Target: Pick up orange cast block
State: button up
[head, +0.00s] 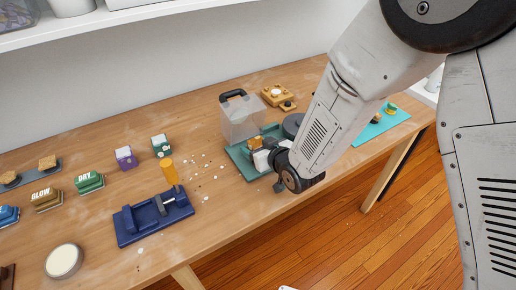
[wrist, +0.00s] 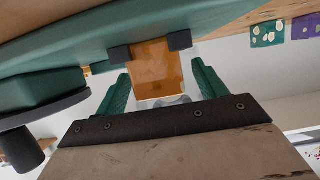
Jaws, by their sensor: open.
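The orange cast block (wrist: 157,72) shows in the wrist view as a smooth amber, slightly see-through slab. It lies between the two dark fingertips of my gripper (wrist: 150,47), which is open around it. I cannot tell whether either pad touches it. In the head view an orange piece (head: 255,142) shows on the green tray (head: 238,154), just beyond my gripper (head: 266,158). My arm hides part of that spot.
A clear box with a black handle (head: 239,117) stands behind the tray. White crumbs (head: 205,172) lie between. A teal mat (head: 385,124) is at right. The table's front edge (head: 235,241) is near.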

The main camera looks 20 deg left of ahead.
jog(key=shift+w+a+f, duration=0.15)
jog(key=shift+w+a, duration=0.05)
jog(key=shift+a, duration=0.1)
jog(key=c, duration=1.1)
jog(key=shift+c, duration=0.7)
